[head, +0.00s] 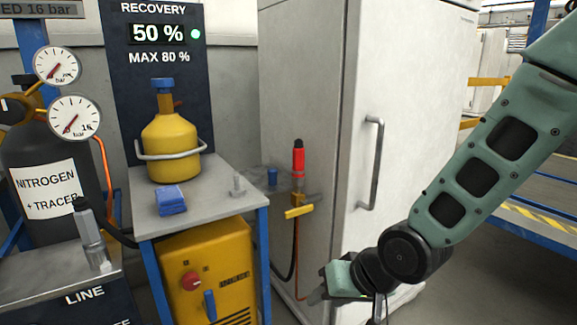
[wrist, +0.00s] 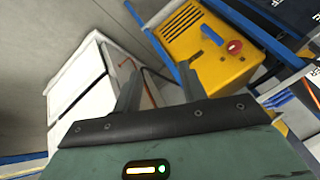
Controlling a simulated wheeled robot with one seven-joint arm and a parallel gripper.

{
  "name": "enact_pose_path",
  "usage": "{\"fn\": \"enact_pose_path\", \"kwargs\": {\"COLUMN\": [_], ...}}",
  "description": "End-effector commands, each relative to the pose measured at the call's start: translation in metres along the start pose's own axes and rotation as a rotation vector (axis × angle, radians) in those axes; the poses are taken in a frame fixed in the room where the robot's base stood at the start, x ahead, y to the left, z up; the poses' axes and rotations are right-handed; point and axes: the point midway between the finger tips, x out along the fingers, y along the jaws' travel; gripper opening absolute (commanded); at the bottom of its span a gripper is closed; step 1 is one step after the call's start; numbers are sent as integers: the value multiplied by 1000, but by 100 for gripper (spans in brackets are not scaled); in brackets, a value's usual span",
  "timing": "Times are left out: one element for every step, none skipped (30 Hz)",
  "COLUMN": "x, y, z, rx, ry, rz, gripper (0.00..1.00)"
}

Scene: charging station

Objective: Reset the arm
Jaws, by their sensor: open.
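My arm (head: 475,180) reaches in from the upper right of the head view and bends down at a dark joint. My gripper (head: 316,298) is low in front of the white cabinet, pointing left, and is partly hidden by its own wrist. In the wrist view my gripper (wrist: 160,90) shows two dark fingers standing apart with nothing between them. The white cabinet (wrist: 80,95) and the yellow machine (wrist: 205,50) lie beyond the fingertips.
The white cabinet (head: 412,95) has a vertical handle.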

Motion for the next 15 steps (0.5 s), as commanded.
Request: {"fn": "enact_pose_path", "kwargs": {"x": [-18,-28,-40,-49,-58,-70,-78,-86,-96,-104,-112,-121,-128,-136,-145], "y": [-6,-6,-7,-7,-7,-8,-8,-8,-8,-8,-8,-8,-8,-8,-8], "z": [15,26,39,49,58,69,77,85,95,102,109,119,125,132,141], "rx": [-78,-118,-168,-201,-232,-270,-294,-318,-348,-369,-391,-415,-433,-452,-476], "ry": [-51,-89,-137,-172,-206,-246,-275,-304,-340,-366,-390,-424,-449,-472,-504], "rz": [42,68,97,115,132,149,160,169,179,184,189,194,197,198,199], "gripper": [42,42,42,42,42,42,42,42,42,42,42,42,42,42,42]}}
